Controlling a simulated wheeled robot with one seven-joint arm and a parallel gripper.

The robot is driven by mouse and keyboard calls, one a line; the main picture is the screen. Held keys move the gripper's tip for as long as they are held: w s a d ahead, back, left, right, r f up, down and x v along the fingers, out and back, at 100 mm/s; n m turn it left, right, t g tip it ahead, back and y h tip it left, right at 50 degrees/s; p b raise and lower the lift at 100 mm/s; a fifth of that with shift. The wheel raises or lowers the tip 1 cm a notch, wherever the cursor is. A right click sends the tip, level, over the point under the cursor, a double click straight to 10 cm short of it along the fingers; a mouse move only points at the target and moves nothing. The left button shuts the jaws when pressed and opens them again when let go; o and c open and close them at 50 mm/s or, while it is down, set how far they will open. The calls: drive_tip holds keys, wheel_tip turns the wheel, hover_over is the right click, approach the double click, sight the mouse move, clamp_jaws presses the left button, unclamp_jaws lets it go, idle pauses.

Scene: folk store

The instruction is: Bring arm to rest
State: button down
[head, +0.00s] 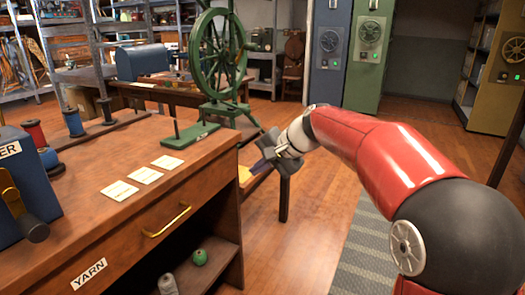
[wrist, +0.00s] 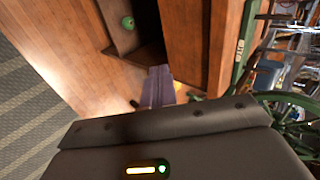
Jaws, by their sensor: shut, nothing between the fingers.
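My red arm reaches in from the right in the head view, bent at its elbow and extended toward the counter. My gripper (head: 258,166) is at its end, just off the right end of the wooden counter (head: 190,190) and in front of the spinning wheel's base. Its purple-grey fingers also show in the wrist view (wrist: 158,82). They are together and hold nothing. Whether they touch the counter cannot be told.
A green spinning wheel (head: 217,60) stands behind the counter's right end. A green ball (head: 200,257) lies on the shelf under the counter; it also shows in the wrist view (wrist: 128,22). Paper cards (head: 145,175) lie on top. A grey striped rug (head: 365,245) covers floor below my arm.

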drive_tip(key=s+d+f+n+h, duration=0.1)
drive_tip(key=s+d+f+h, duration=0.1)
drive_tip(key=s+d, duration=0.5)
drive_tip(key=s+d+f+n+t+h, duration=0.1)
drive_tip(key=s+d+f+h, duration=0.2)
drive_tip(key=s+d, duration=0.5)
drive_tip(key=s+d+f+n+t+h, duration=0.1)
drive_tip(key=s+d, duration=0.6)
drive_tip(key=s, duration=0.9)
wheel_tip(320, 180, down, 3)
drive_tip(key=shift+d+r+n+h, duration=0.2)
drive_tip(key=shift+n+h, duration=0.4)
drive_tip(key=shift+h, duration=0.5)
drive_tip(key=shift+a, duration=0.1)
